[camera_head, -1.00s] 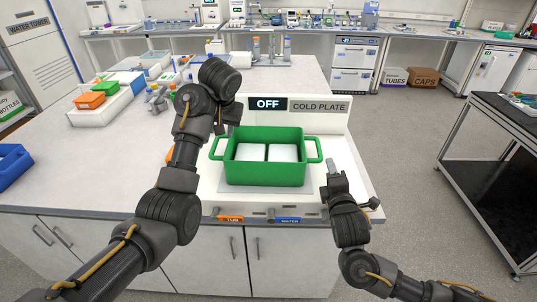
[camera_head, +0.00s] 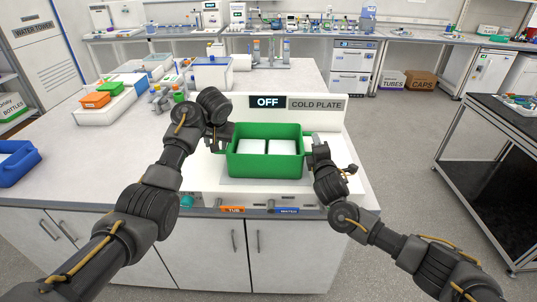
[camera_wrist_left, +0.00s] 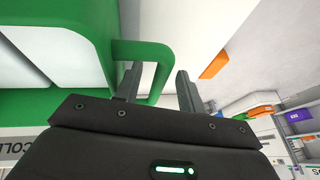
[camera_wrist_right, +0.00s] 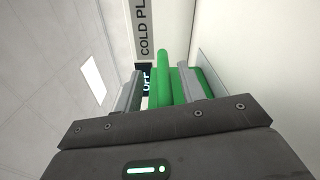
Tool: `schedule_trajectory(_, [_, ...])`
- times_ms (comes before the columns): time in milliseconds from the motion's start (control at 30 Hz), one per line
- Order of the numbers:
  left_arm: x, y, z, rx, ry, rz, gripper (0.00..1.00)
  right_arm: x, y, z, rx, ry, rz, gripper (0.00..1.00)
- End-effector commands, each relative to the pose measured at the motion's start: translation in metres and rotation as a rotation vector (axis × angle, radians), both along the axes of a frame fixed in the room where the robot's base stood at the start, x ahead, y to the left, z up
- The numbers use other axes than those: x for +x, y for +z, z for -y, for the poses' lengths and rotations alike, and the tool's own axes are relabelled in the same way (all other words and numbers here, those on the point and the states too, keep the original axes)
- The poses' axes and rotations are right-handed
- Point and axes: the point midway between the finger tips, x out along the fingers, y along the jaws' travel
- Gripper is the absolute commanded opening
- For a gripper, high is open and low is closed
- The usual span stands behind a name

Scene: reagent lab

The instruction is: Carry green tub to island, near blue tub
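The green tub (camera_head: 265,170) sits upright on the cold plate (camera_head: 345,130) and holds two white blocks. My left gripper (camera_head: 220,142) is at the tub's left handle; in the left wrist view its fingers (camera_wrist_left: 158,88) are apart, with the handle (camera_wrist_left: 158,50) between them. My right gripper (camera_head: 312,152) is at the right handle; in the right wrist view its fingers (camera_wrist_right: 162,88) are apart, with the green handle (camera_wrist_right: 163,68) between them. The blue tub (camera_head: 18,165) stands on the white worktop at the far left, cut by the picture edge.
The white island worktop (camera_head: 90,165) is clear between the blue tub and the cold plate. Behind it are a white rack (camera_head: 108,108) with orange and green trays and a blue-lidded box (camera_head: 212,74). A black cart (camera_head: 495,140) stands right across open floor.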

Motion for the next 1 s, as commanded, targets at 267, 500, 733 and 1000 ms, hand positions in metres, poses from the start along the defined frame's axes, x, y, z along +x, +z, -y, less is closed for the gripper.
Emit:
schedule_trajectory(267, [0.0039,-0.0060,0.0004,0.000,-0.002,0.000,0.39,0.0066,-0.0012,0.0015,0.000,-0.003,-0.003,0.40])
schedule_trajectory(500, [0.0038,-0.0056,0.0010,0.000,-0.002,0.000,0.26,0.0063,-0.0010,0.0021,0.000,-0.004,-0.002,0.27])
schedule_trajectory(733, [0.0036,-0.0059,0.0004,0.000,-0.002,-0.001,0.00,0.0063,-0.0007,0.0011,0.000,-0.002,-0.002,0.00])
schedule_trajectory(1000, [0.0034,-0.0068,0.0009,0.000,-0.003,-0.003,0.00,0.0061,-0.0004,0.0010,0.000,-0.001,-0.001,0.00])
